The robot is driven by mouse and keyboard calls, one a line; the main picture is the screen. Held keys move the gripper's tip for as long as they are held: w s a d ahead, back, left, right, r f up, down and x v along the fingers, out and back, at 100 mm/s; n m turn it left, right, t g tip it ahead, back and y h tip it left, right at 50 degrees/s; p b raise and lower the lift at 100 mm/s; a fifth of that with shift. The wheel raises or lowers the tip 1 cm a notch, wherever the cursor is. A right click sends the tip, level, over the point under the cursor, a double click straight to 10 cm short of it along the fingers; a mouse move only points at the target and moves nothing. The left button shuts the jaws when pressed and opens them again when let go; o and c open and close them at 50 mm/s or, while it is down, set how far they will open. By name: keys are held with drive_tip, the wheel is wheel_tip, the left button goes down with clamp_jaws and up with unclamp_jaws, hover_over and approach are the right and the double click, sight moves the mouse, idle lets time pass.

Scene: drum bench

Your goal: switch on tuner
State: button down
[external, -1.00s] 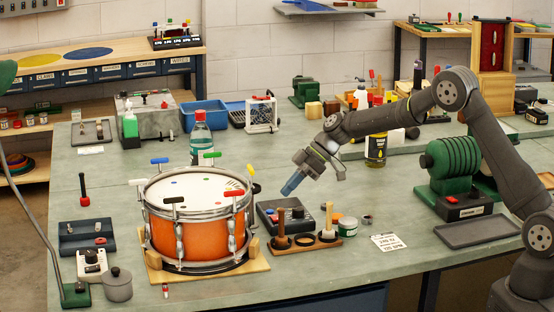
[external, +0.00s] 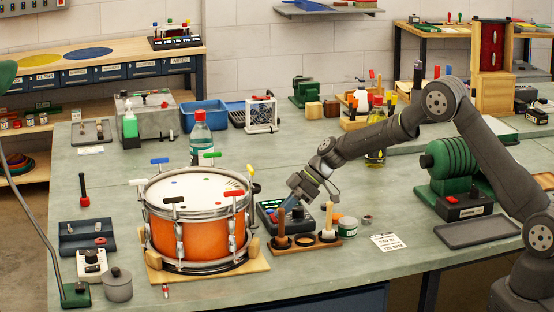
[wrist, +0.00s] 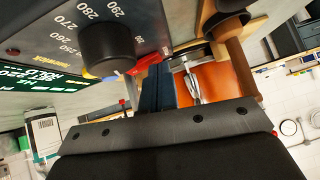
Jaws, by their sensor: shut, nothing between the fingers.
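The tuner (external: 268,216) is a dark box on the bench just right of the orange drum (external: 190,228). In the wrist view the tuner (wrist: 65,22) fills the upper left, with a black knob (wrist: 107,48) ringed by white numbers and a green lettered panel (wrist: 40,75). A red part (wrist: 146,62) on its edge lies close to my fingers. My gripper (external: 284,204) points down at the tuner in the external view; its blue fingers (wrist: 157,88) are shut and empty. Whether the fingertips touch the tuner is not clear.
A wooden stand (external: 305,243) with upright handles is right in front of the tuner. A paper card (external: 388,242) lies on the bench farther right. The bench behind the tuner is fairly open.

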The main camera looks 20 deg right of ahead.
drive_tip(key=shift+f, duration=0.1)
drive_tip(key=shift+w+r, duration=0.25)
drive_tip(key=shift+w, duration=0.45)
drive_tip(key=shift+r, duration=0.1)
drive_tip(key=shift+r, duration=0.3)
drive_tip(key=r, duration=0.3)
drive_tip(key=d+r, duration=0.1)
drive_tip(key=shift+s+r, duration=0.15)
drive_tip(key=shift+s, duration=0.1)
drive_tip(key=v, duration=0.8)
drive_tip(key=shift+s+d+r, duration=0.2)
drive_tip(key=shift+s, duration=0.55)
